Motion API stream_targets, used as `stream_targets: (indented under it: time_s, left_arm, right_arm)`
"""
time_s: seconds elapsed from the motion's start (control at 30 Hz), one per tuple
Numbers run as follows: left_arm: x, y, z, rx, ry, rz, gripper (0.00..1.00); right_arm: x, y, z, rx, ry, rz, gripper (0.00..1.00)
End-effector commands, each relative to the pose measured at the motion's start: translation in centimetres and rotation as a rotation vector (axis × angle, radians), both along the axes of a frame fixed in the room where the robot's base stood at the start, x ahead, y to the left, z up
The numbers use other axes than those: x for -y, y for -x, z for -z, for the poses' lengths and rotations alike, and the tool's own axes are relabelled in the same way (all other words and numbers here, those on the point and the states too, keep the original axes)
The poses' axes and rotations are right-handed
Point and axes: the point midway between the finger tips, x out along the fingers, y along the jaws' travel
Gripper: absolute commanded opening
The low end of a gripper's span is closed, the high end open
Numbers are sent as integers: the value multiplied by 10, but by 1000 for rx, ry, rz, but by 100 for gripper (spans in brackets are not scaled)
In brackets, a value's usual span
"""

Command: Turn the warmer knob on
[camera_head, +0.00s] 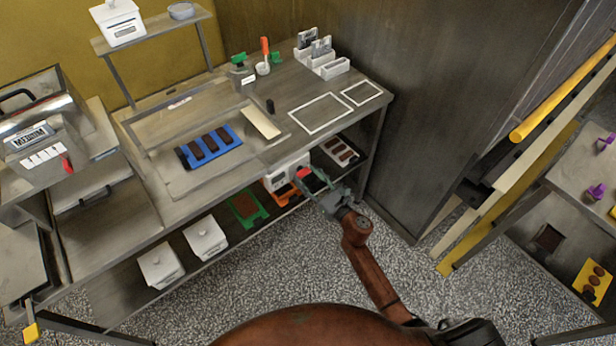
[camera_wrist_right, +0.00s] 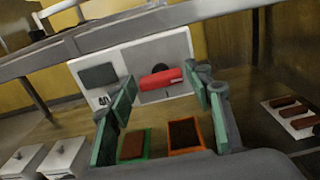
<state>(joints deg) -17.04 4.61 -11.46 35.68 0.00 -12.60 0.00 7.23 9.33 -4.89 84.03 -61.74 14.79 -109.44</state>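The warmer knob (camera_wrist_right: 160,79) is a red bar on a white control panel (camera_wrist_right: 137,57), lying nearly level in the right wrist view. A dark rectangle and small dark marks are on the panel left of it. In the head view the panel (camera_head: 283,174) is under the front of the workbench, with the red knob (camera_head: 306,172) partly behind my gripper. My right gripper (camera_head: 318,186) is in front of the panel. In the wrist view its green-padded fingers (camera_wrist_right: 162,88) are apart, one on each side of the knob, with nothing visibly gripped. My left gripper is not in view.
The bench top (camera_head: 285,85) is just above the panel. Trays with brown pieces, a green one (camera_head: 246,207) and an orange one (camera_wrist_right: 186,134), are on the shelf below. White lidded boxes (camera_head: 205,238) stand left. A tall dark cabinet (camera_head: 430,110) is right of the bench.

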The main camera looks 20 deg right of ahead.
Motion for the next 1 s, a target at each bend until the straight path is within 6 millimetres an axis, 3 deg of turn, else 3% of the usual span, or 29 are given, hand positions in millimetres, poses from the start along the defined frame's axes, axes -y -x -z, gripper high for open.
stream_targets:
  time_s: [0.43, 0.77, 1.0]
  left_arm:
    - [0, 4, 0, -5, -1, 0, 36]
    - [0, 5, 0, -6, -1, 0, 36]
    - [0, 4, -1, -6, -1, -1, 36]
  right_arm:
    - [0, 0, 0, 0, 0, 0, 15]
    - [1, 0, 0, -18, -47, 0, 15]
    - [1, 0, 0, -70, -189, 1, 15]
